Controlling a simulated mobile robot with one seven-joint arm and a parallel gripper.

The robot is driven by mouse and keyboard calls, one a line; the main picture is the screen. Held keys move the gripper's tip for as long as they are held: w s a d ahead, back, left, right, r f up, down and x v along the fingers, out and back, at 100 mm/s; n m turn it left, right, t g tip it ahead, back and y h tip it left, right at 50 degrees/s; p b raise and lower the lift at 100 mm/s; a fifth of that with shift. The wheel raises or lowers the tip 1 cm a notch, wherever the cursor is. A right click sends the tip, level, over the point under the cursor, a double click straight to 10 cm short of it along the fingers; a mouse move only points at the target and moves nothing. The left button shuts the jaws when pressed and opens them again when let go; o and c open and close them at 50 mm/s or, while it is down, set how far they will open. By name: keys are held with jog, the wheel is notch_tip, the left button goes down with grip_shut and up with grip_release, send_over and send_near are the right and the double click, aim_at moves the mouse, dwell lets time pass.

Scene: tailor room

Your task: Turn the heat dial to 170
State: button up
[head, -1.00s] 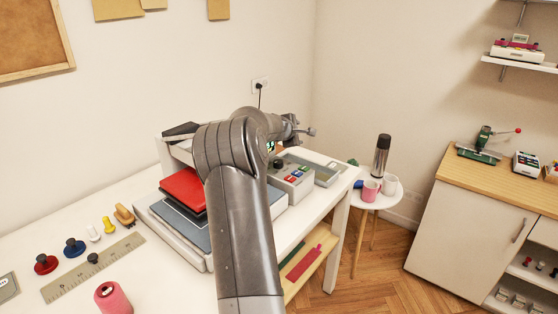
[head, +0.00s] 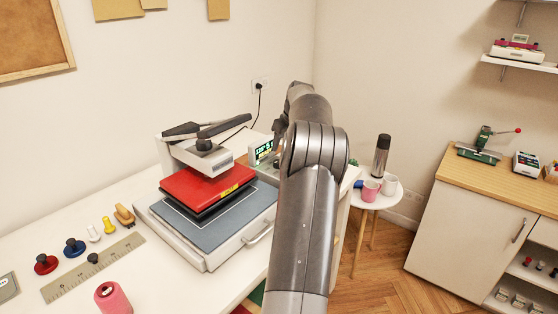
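The heat press stands on the white table, with a red upper plate (head: 205,188) over a grey-blue lower bed (head: 240,212). A lit display (head: 262,151) with green and yellow characters shows behind the press, just left of my arm. Its characters are too small to read surely. The heat dial cannot be made out; my arm covers most of the control area right of the display. My gripper is hidden behind my own arm, so its fingers and its distance from the dial do not show.
Stamps, a ruler (head: 95,268) and a pink spool (head: 112,297) lie at the table's left front. A round white stool (head: 370,204) with mugs and a flask stands right of my arm. A wooden-topped cabinet (head: 495,180) is farther right.

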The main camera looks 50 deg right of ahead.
aim_at(278, 161)
jog(key=x, duration=0.9)
jog(key=shift+f, duration=0.15)
jog(key=shift+c, duration=0.2)
jog(key=c, duration=0.9)
jog(key=shift+c, duration=0.2)
jog(key=shift+m, duration=0.3)
jog(key=m+h, duration=0.1)
jog(key=m, duration=0.2)
jog(key=shift+w+a+g, duration=0.1)
jog(key=shift+a+g, duration=0.05)
jog(key=shift+g, duration=0.25)
jog(key=shift+m+g+h, duration=0.6)
jog(key=shift+m, duration=1.4)
